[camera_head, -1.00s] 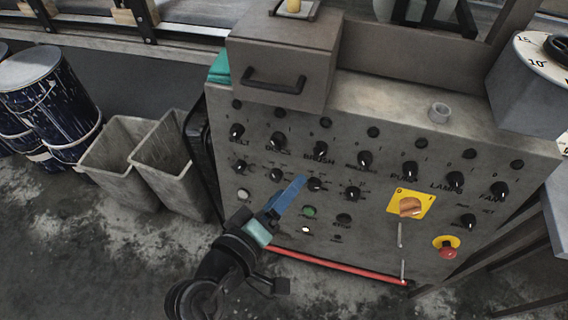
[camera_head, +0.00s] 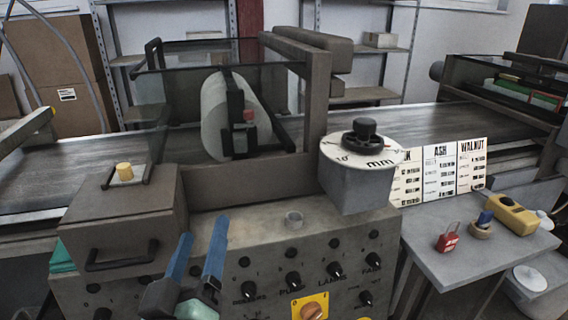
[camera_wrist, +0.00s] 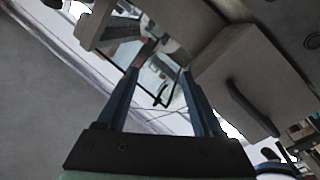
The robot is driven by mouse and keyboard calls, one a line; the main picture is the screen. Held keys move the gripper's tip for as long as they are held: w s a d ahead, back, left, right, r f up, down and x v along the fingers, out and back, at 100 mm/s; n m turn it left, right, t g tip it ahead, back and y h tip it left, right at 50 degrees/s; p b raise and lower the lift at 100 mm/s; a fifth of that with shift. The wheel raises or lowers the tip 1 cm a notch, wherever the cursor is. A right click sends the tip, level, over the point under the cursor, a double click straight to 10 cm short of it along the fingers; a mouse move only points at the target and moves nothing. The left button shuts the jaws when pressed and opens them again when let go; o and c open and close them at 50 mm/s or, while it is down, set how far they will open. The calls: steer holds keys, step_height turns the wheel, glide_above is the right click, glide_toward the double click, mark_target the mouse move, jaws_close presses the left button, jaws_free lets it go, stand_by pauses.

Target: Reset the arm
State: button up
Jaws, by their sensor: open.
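My gripper (camera_head: 196,252) is in the lower left of the head view, in front of the grey control panel (camera_head: 268,264). Its two blue fingers point up and stand apart with nothing between them. In the wrist view my gripper (camera_wrist: 159,84) also shows its fingers spread and empty. The panel's box with a dark handle (camera_head: 122,254) is just left of the fingers in the head view. In the wrist view the box (camera_wrist: 236,82) is to the right of the fingers. The panel carries several black knobs and an orange knob on a yellow plate (camera_head: 311,307).
A dial marked mm (camera_head: 362,155) rises right of the panel. A grey side table (camera_head: 474,262) holds a red padlock (camera_head: 447,237) and a yellow device (camera_head: 513,215). A dark conveyor belt (camera_head: 70,172) runs behind.

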steer(key=s+d+r+m+t, duration=0.2)
steer(key=s+d+r+t, duration=0.15)
steer(key=r, duration=0.75)
steer(key=s+d+r+m+t, duration=0.2)
steer(key=d+r, duration=0.2)
steer(key=r, duration=0.6)
steer(key=s+d+r+m+t, duration=0.3)
steer(key=d+r, duration=0.1)
steer(key=r, duration=0.7)
step_height(320, 180, up, 20)
steer(key=p, duration=2)
steer(key=shift+f, duration=0.1)
